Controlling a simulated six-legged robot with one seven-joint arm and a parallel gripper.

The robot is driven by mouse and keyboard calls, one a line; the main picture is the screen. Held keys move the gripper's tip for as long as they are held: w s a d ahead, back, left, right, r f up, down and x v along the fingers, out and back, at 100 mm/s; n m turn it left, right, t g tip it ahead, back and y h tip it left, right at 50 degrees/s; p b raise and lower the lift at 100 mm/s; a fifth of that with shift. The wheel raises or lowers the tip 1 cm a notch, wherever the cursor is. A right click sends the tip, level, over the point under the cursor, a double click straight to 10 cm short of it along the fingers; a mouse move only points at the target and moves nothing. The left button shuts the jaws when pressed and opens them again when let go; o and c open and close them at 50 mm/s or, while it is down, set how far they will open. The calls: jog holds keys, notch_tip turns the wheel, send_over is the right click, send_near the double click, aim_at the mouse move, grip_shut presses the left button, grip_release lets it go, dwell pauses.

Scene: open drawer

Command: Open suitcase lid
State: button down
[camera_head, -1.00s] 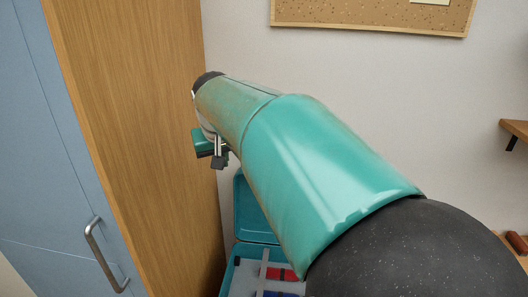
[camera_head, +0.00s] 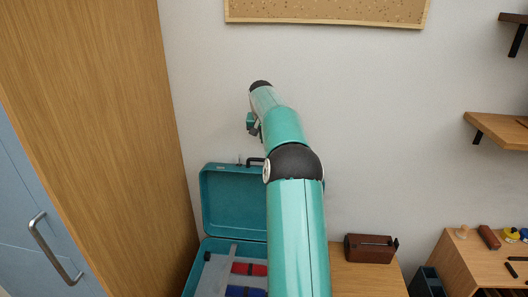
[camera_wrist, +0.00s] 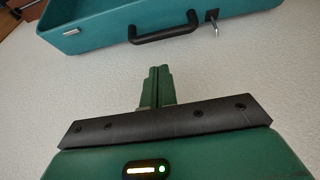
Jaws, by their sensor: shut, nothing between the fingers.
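The teal suitcase (camera_head: 208,262) lies open at the lower middle of the head view, partly hidden by my arm. Its lid (camera_head: 233,202) stands raised at the back, near the wall. The lid's edge shows at the top of the wrist view (camera_wrist: 85,30), with a black handle (camera_wrist: 164,29) and metal latches. My gripper (camera_wrist: 158,72) is shut and empty, apart from the lid and handle. In the head view my gripper (camera_head: 256,132) is small, above the lid, and its fingertips are hard to make out.
Red and blue items (camera_head: 248,269) lie in the suitcase's grey insert. A tall wooden cabinet side (camera_head: 125,120) stands close on the left. A brown box (camera_head: 369,248) sits on the wooden surface to the right. Shelves (camera_head: 497,131) hang at the far right.

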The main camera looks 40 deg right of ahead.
jog(key=x, duration=0.9)
jog(key=shift+f, duration=0.2)
jog(key=shift+r, duration=0.1)
jog(key=shift+a, duration=0.1)
